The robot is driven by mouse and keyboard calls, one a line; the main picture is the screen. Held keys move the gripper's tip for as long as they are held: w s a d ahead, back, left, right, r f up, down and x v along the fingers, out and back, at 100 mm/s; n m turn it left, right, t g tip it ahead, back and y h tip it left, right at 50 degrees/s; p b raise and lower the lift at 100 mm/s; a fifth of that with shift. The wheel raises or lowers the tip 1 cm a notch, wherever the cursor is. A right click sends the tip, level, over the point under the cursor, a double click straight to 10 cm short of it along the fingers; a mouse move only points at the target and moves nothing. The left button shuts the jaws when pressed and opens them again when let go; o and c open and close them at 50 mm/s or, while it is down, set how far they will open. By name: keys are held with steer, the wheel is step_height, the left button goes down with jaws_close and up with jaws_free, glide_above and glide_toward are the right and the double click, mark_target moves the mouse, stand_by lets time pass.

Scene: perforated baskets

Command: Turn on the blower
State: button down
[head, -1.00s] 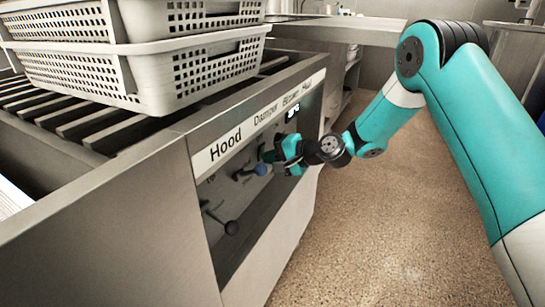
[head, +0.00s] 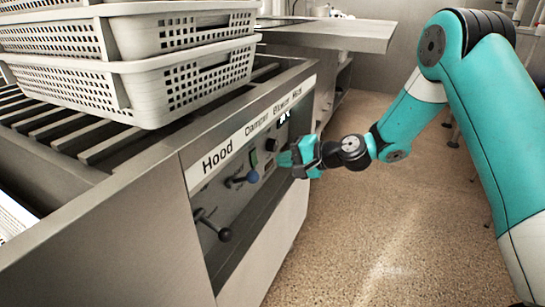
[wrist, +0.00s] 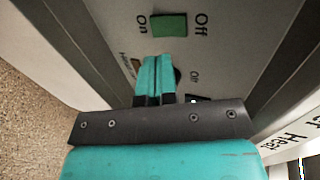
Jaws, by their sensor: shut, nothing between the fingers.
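The blower control appears to be a green rocker switch (head: 254,158) on the grey panel under the labels Hood, Damper, Blower and Heat. In the wrist view the green switch (wrist: 169,25) lies between the words On and Off; which side is pressed in I cannot tell. My gripper (head: 284,159) is in front of the panel, to the right of the switch in the head view. In the wrist view its teal fingers (wrist: 154,72) are shut together, empty, and apart from the switch. They partly cover a dark knob behind them.
A blue-balled lever (head: 251,177) and a black-balled lever (head: 224,234) stick out of the panel to the left. A black knob (head: 271,145) is close to my gripper. Stacked perforated baskets (head: 185,75) stand on the slatted top. The floor at right is open.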

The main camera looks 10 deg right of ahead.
steer(key=p+v, duration=0.1)
steer(key=v, duration=0.6)
steer(key=shift+d+r, duration=0.1)
steer(key=shift+r, duration=0.05)
steer(key=p, duration=0.7)
steer(key=shift+w+d+r, duration=0.15)
steer(key=shift+r, duration=0.2)
steer(key=f+p, duration=0.1)
steer(key=p, duration=0.2)
steer(key=f+p, duration=0.1)
steer(key=p, duration=0.1)
steer(key=shift+s+f+p, duration=0.15)
steer(key=shift+s+p, duration=0.2)
steer(key=shift+p, duration=0.05)
